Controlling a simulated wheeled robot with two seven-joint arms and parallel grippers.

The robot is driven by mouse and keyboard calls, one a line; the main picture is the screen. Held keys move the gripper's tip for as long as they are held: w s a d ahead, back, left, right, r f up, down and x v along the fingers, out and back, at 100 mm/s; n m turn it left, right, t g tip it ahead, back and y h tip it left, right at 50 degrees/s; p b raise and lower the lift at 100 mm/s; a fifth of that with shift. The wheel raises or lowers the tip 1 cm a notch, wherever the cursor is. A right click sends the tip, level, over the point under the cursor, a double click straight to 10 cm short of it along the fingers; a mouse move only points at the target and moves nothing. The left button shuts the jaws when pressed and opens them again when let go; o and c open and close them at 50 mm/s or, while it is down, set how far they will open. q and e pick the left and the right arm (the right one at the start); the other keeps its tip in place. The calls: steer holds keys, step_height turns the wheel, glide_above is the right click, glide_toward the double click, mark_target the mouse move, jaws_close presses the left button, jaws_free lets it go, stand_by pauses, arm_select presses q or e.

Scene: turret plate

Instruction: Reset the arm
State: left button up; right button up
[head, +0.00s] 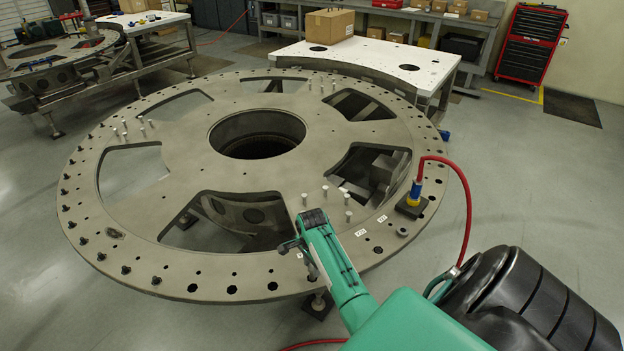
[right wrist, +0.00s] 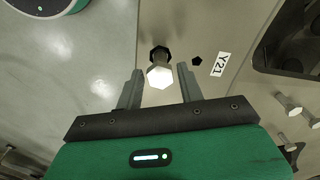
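The turret plate (head: 180,150) is a big grey ring with wide cut-outs and a round centre hole. My right gripper (head: 297,256) is over its front edge, on the green arm from the lower right. In the right wrist view, the right gripper (right wrist: 160,72) is open. A bright hex-headed bolt (right wrist: 160,77) shows between its fingers, with a gap on each side. A dark hexagonal shape shows just behind the bolt head; I cannot tell how far the bolt is seated. My left gripper is not in view.
Several bolts (head: 347,198) stand on the plate near my right arm. A blue-and-yellow tool (head: 414,192) with a red hose (head: 468,205) stands on the plate's right. A white table (head: 390,58) with a cardboard box (head: 328,25) is behind.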

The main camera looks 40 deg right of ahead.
steer(key=shift+d, duration=0.1)
steer(key=c, duration=0.7)
steer(key=n, duration=0.4)
steer(key=shift+n, duration=0.3)
steer(key=shift+n, duration=0.9)
steer(key=shift+r, duration=0.1)
steer(key=shift+r, duration=3.45)
